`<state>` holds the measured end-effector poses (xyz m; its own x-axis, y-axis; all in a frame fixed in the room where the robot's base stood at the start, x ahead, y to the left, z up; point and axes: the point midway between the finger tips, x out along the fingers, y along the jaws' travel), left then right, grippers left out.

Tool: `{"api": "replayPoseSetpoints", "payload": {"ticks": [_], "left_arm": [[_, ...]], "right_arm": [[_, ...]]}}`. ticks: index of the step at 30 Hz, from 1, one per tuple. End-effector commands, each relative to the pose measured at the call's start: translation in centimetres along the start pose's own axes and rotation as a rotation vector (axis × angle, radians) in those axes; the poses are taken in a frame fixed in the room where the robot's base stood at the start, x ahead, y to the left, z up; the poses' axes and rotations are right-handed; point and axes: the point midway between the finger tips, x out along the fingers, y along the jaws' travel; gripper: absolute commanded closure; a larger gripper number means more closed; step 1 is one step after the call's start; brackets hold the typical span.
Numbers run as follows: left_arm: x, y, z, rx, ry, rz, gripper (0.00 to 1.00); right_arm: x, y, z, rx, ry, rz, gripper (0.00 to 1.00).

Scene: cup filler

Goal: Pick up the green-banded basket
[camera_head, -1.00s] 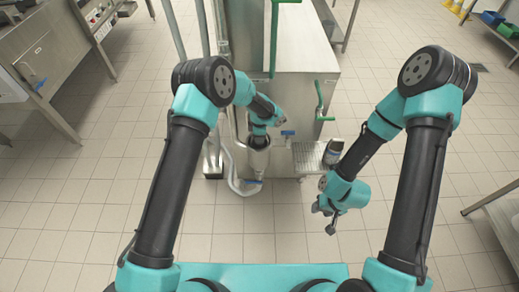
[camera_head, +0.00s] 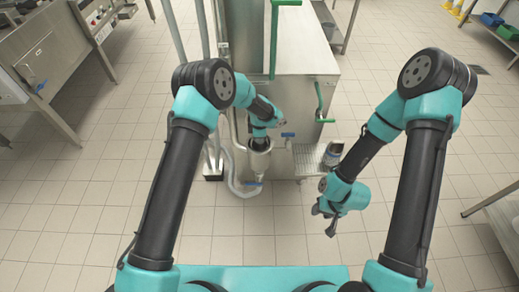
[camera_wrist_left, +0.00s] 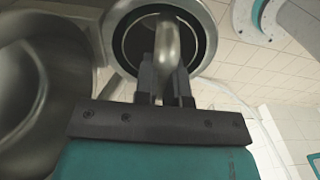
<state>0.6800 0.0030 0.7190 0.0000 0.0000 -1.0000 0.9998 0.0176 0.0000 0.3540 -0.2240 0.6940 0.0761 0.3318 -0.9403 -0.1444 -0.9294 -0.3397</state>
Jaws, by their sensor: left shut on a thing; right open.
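My left gripper (camera_wrist_left: 165,90) is shut on a shiny, curved metal bar (camera_wrist_left: 167,45) in the left wrist view. Behind the bar is a round metal rim (camera_wrist_left: 123,14) with a dark interior. In the head view my left gripper (camera_head: 260,138) reaches down at an upright metal cylinder (camera_head: 258,162) at the front of the steel machine; its fingers are largely hidden there. I cannot make out a green band, so I cannot tell whether the held bar belongs to the basket. My right gripper (camera_head: 325,219) is open and empty, pointing down over the floor.
A small dark-topped container (camera_head: 332,154) stands on a grated shelf (camera_head: 307,157) right of the cylinder. The steel machine (camera_head: 300,90) has green handles and blue valve levers. A pale hose (camera_head: 234,183) curves beside the cylinder. Open tiled floor lies in front.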

Motion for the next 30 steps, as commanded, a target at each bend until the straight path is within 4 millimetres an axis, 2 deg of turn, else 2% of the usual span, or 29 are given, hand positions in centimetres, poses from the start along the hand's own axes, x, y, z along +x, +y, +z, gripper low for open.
{"api": "replayPoseSetpoints", "payload": {"ticks": [8, 13, 17, 24, 30], "left_arm": [[-0.7, 0.1, 0.0, 0.000, -0.001, 0.002, 1.00], [-2.8, 0.1, 0.0, 0.000, -0.001, 0.002, 1.00], [-5.4, 0.1, 0.0, -0.001, -0.001, 0.004, 1.00], [-11.5, 0.1, 0.0, 0.000, -0.002, 0.005, 1.00], [-15.3, 0.1, 0.0, -0.001, -0.002, 0.004, 1.00]], "right_arm": [[0.0, 0.0, 0.0, 0.000, 0.000, 0.000, 0.57], [0.0, 0.0, 0.0, 0.000, 0.000, 0.000, 0.57], [0.0, 0.0, 0.0, 0.000, 0.000, 0.000, 0.57], [0.0, 0.0, 0.0, 0.000, 0.000, 0.000, 0.57], [0.0, 0.0, 0.0, 0.000, 0.000, 0.000, 0.57]]}}
